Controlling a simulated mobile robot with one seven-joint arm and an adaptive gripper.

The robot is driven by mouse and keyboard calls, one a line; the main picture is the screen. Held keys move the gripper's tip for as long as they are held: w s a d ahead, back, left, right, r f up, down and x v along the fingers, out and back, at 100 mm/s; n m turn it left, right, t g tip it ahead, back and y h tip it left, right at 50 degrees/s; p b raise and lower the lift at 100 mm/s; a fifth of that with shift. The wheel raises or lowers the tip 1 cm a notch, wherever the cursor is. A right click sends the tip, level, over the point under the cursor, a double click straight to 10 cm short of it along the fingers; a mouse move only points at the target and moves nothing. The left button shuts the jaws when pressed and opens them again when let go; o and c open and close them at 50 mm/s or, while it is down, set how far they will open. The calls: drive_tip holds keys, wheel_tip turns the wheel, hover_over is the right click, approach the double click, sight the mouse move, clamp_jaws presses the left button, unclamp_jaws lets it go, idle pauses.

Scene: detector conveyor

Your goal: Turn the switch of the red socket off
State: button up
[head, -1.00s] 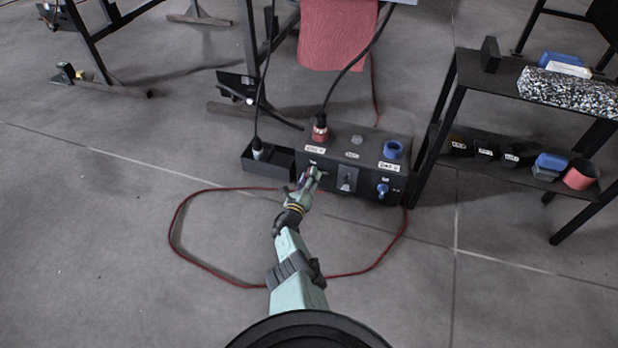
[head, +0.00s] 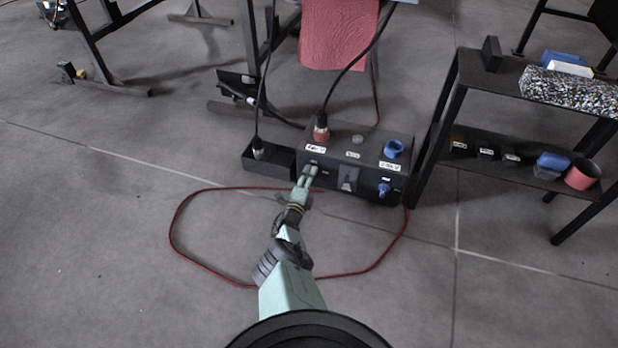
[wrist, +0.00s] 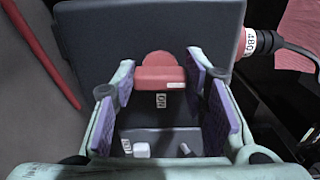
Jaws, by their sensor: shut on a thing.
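The socket box (head: 338,185) is dark and stands on the floor. A red plug (head: 320,130) sits in its red socket on top at the left; the plug also shows at the right in the wrist view (wrist: 252,42). The red switch (wrist: 158,72) is on the box's front face, below that socket. My gripper (head: 308,171) reaches the left part of this face and covers the switch in the head view.
A blue socket (head: 393,149) and a blue switch (head: 383,189) are at the box's right. A dark shelf (head: 482,88) stands close on the right. A red cable (head: 195,263) loops over the floor around my arm. A small black box (head: 268,162) adjoins on the left.

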drive_tip(key=shift+n, duration=0.3)
idle(0.4)
drive_tip(key=o, duration=1.2)
drive_tip(key=shift+c, duration=0.2)
